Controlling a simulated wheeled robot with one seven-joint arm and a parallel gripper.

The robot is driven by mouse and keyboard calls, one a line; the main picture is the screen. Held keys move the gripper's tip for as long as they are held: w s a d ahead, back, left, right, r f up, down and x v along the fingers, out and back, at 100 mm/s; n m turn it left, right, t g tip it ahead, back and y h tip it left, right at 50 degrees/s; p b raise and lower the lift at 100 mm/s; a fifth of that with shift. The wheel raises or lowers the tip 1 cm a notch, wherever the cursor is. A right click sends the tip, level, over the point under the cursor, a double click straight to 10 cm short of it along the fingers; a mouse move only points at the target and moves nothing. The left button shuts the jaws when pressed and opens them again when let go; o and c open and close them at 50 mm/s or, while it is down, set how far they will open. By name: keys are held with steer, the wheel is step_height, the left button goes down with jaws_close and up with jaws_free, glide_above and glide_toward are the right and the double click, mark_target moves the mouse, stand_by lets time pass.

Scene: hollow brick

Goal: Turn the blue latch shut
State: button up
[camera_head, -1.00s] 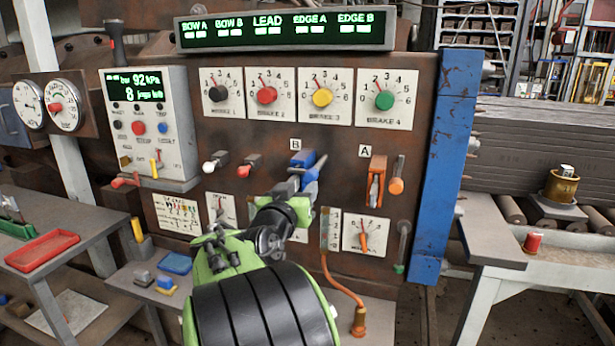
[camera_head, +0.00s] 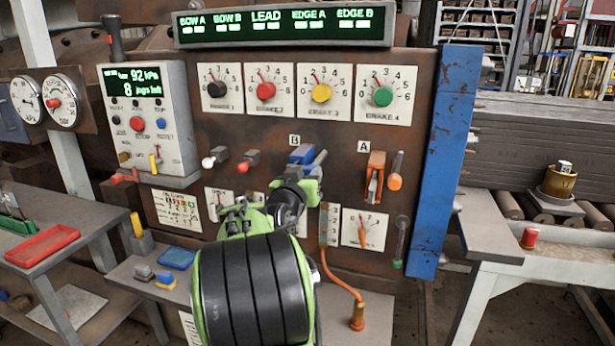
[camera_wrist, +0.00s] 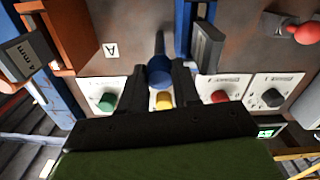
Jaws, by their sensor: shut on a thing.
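The blue latch (camera_head: 302,154) is on the rusty panel under the sign B. In the wrist view its blue handle with a round end (camera_wrist: 159,68) is between the two dark fingers of my gripper (camera_wrist: 160,80). My gripper is shut on this handle. A blue bracket (camera_wrist: 182,28) and a grey bar (camera_wrist: 207,45) of the latch lie just right of it there. In the head view my gripper (camera_head: 296,187) reaches up to the latch from below and hides its lower part.
An orange latch (camera_head: 375,178) under the sign A is to the right, with an orange-ended lever (camera_head: 396,180) beside it. A white-knobbed lever (camera_head: 210,160) and a red-knobbed one (camera_head: 245,163) are to the left. Four-way clearance is tight; brake dials (camera_head: 321,90) sit above.

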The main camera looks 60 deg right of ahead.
steer(key=shift+n, duration=0.3)
steer(key=o, duration=0.8)
steer(key=shift+c, duration=0.2)
steer(key=s+a+b, duration=0.2)
steer(key=a, duration=1.3)
steer(key=shift+s+a, duration=0.25)
steer(key=shift+a, duration=0.05)
